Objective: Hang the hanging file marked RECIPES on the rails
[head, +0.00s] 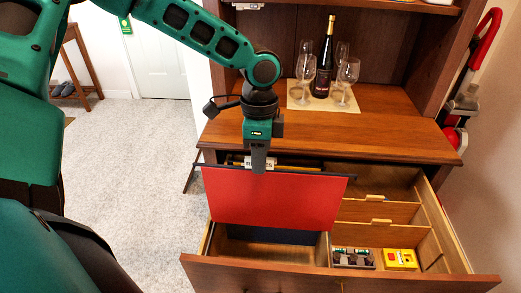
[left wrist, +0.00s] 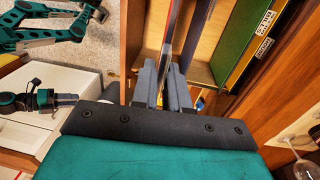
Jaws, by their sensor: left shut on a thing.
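My left gripper (head: 258,163) points down over the open drawer and is shut on the top edge of a red hanging file (head: 275,200). The file hangs upright over the left compartment. Its dark hanger bar (head: 330,176) sticks out past both top corners. A white label tab behind the finger is partly hidden, and its text cannot be read in full. In the left wrist view, the file (left wrist: 173,30) shows edge-on between the fingers (left wrist: 165,88). The rails are hard to make out, and I cannot tell whether the bar touches them. My right gripper is not clearly in view.
Green and yellow files (left wrist: 247,45) with label tabs stand beside the held one. The drawer front (head: 330,279) is near. Right of the file are wooden dividers (head: 375,212), a dark tray (head: 353,259) and a yellow box (head: 400,259). A bottle (head: 325,65) and glasses stand on the counter.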

